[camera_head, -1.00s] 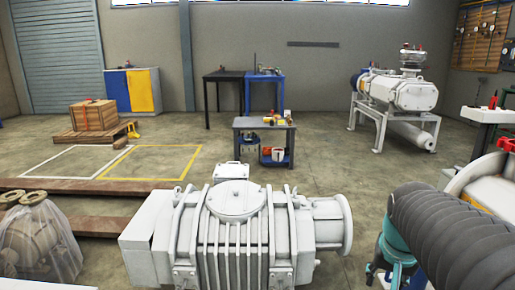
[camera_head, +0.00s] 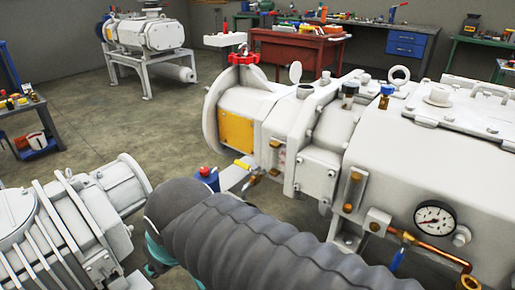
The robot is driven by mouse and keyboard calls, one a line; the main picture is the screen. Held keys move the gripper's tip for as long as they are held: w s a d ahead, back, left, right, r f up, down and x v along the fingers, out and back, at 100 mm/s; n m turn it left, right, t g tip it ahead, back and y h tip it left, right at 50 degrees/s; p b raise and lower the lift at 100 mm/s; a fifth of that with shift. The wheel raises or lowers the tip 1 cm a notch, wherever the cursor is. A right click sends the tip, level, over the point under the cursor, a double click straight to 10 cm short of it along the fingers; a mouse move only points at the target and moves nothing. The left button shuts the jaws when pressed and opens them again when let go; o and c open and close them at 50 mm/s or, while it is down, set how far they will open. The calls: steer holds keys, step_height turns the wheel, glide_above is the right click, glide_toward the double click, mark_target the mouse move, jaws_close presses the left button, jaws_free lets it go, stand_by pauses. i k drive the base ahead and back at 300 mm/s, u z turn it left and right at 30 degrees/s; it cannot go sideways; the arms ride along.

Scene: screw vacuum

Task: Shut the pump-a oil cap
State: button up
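A large white pump (camera_head: 415,165) fills the right side of the head view, with a pressure gauge (camera_head: 435,218) on its near side. Several fittings stand on its top: a small dark-capped one (camera_head: 349,89), one with a blue top (camera_head: 387,92) and a round white lid (camera_head: 438,96). I cannot tell which of these is the pump-a oil cap, or whether it is open or shut. No label is readable. My gripper does not show in the head view, so its hold is hidden.
A dark corrugated sleeve (camera_head: 265,245) with teal parts crosses the bottom middle; I cannot tell whether it is mine. A ribbed white pump (camera_head: 65,230) stands at lower left. A red handwheel (camera_head: 243,58) sits near the large pump's left end. Clear floor (camera_head: 110,120) lies at left.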

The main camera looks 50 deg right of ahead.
mark_target(295, 70)
steer(key=z, duration=3.95)
steer(key=k, duration=0.95)
steer(key=u, duration=2.2)
